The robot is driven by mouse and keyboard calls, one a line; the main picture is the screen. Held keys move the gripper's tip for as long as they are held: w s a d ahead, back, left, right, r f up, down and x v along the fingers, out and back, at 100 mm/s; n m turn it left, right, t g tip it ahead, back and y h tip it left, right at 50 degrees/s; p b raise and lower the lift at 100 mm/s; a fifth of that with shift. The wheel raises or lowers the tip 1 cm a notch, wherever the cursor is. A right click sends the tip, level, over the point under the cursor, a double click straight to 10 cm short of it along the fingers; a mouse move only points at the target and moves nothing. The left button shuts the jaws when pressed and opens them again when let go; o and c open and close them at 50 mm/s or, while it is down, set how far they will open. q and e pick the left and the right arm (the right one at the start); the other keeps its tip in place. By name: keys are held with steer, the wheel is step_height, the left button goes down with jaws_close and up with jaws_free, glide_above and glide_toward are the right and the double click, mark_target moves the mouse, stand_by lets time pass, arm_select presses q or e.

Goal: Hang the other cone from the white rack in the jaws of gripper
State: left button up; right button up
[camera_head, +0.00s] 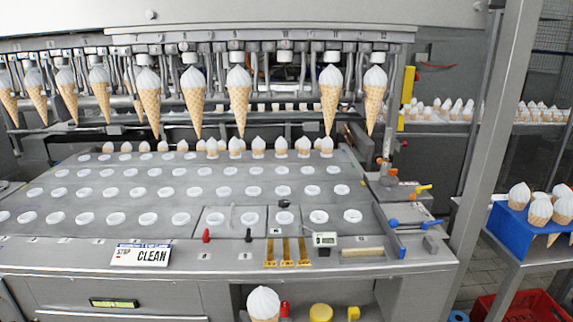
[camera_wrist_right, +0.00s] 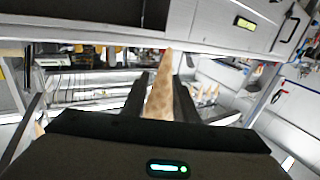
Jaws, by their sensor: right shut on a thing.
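My right gripper (camera_wrist_right: 160,88) is shut on a cone (camera_wrist_right: 159,92), whose brown wafer shows between the two dark fingers in the right wrist view. A white-topped cone (camera_head: 264,302) shows at the bottom middle of the head view, partly cut off; no gripper is visible around it there. Several cones, such as this one (camera_head: 238,85), hang from a row of machine jaws at the back. One set of jaws (camera_head: 285,58), right of the middle, is empty. My left gripper is in neither view. I cannot make out a white rack.
A grey worktop (camera_head: 120,218) with rows of white-rimmed holes lies below the jaws; a row of cones stands at its back. A blue holder (camera_head: 520,228) with several cones stands at the right.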

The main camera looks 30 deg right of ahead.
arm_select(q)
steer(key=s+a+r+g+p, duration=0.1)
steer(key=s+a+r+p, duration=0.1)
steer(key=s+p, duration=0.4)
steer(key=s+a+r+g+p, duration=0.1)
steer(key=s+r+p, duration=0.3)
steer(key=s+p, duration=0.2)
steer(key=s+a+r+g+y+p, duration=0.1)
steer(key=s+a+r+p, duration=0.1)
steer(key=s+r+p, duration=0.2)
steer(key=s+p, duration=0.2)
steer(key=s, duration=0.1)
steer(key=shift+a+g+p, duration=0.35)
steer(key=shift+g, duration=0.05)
arm_select(e)
steer(key=w+d+r+m+h, duration=0.2)
steer(key=w+d+r, duration=0.3)
steer(key=r, duration=0.6)
steer(key=w+d+r+m+g+h, duration=0.1)
steer(key=w+d+r+h, duration=0.3)
steer(key=r, duration=0.8)
steer(key=w+d+r+m+g+h, duration=0.1)
steer(key=w+d+r+m+h, duration=0.2)
steer(key=r, duration=0.9)
steer(key=w+d, duration=0.3)
steer(key=d, duration=0.1)
steer(key=shift+d+r, duration=0.2)
steer(key=shift+d, duration=0.15)
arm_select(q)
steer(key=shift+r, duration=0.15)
